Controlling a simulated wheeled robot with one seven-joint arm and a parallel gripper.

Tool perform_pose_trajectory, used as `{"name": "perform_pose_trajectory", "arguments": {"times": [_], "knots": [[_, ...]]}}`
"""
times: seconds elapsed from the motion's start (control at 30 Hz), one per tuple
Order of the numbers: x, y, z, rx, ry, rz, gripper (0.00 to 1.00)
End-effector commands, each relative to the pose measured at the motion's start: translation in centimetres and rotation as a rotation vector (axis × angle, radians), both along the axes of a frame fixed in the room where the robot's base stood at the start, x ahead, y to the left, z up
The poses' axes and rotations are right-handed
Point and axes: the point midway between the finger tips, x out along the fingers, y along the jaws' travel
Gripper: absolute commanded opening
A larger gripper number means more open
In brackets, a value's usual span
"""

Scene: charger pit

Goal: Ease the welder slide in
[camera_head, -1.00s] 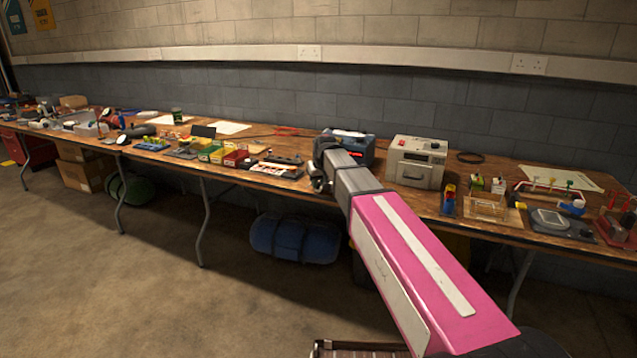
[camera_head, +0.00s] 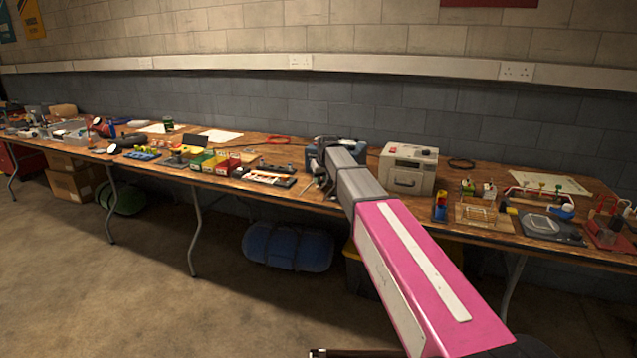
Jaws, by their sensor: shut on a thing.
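A blue box-shaped machine (camera_head: 358,149) stands on the bench behind my wrist, and my arm hides much of it. My gripper (camera_head: 321,182) is at the front left of this machine, close to the bench's front edge. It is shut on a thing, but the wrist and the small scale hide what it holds. I cannot make out the slide.
A wooden rack (camera_head: 483,215), a grey device (camera_head: 543,226) and red stands (camera_head: 606,231) crowd the right. A blue roll (camera_head: 288,247) lies under the bench.

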Motion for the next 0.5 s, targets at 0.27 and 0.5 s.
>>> {"name": "perform_pose_trajectory", "arguments": {"times": [0.27,0.5], "knots": [[0.51,-0.12,0.07,-0.003,-0.01,-0.002,0.41],[0.36,-0.08,0.05,-0.002,-0.007,-0.002,0.5]]}}
